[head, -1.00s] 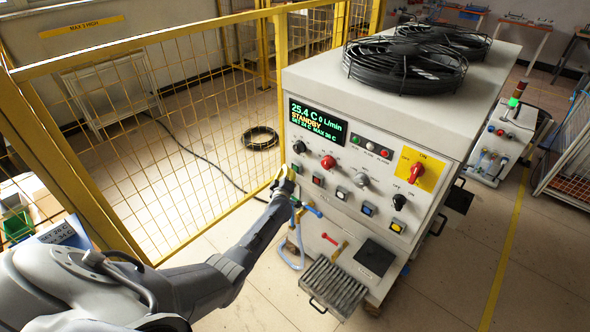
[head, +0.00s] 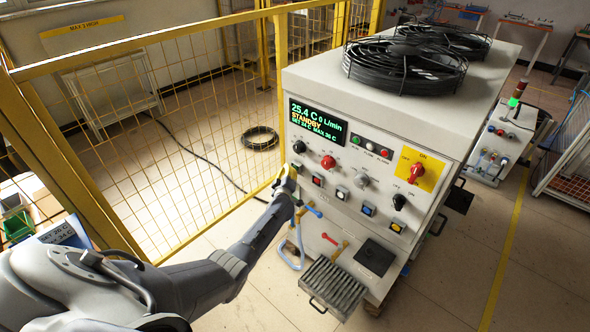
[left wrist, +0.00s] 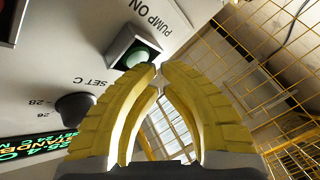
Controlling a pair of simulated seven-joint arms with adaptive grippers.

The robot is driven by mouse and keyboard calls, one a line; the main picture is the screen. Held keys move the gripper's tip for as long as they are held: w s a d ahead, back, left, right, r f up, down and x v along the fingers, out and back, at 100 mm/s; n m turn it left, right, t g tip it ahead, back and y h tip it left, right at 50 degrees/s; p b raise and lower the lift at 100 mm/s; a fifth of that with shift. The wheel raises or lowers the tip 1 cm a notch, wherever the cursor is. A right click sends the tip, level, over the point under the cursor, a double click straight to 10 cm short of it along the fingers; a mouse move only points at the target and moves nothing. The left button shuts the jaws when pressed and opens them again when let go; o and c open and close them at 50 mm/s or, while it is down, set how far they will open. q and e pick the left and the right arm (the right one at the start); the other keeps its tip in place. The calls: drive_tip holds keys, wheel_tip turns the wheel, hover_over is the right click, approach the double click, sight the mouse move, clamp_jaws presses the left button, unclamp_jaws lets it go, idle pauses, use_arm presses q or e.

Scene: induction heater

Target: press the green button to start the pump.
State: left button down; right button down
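Whether the tips touch the button cannot be told. In the head view my left gripper (head: 288,178) is at the left end of the panel's button row and partly hides the green button. The display (head: 317,122) reads 25.4 C, 0 L/min, STANDBY. My right gripper is not in view.
A black SET C knob (left wrist: 75,108) sits near the green button. A red button (head: 318,181) and other buttons continue along the row to the right. A yellow mesh fence (head: 170,140) stands left of the heater. Hoses (head: 298,245) hang below the panel.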

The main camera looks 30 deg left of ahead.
use_arm(q)
drive_tip(key=shift+w+d, duration=0.1)
drive_tip(key=shift+w, duration=0.4)
idle(0.8)
drive_tip(key=shift+s, duration=0.1)
drive_tip(key=shift+s+a, duration=0.2)
drive_tip(key=shift+s, duration=0.6)
drive_tip(key=shift+s+a, duration=0.2)
drive_tip(key=shift+s, duration=0.6)
drive_tip(key=shift+s+a, duration=0.15)
drive_tip(key=shift+s, duration=0.7)
drive_tip(key=shift+s+a, duration=0.2)
drive_tip(key=shift+s, duration=0.6)
drive_tip(key=s+a, duration=0.2)
drive_tip(key=s, duration=0.8)
drive_tip(key=shift+s+a, duration=0.2)
drive_tip(key=shift+s, duration=0.2)
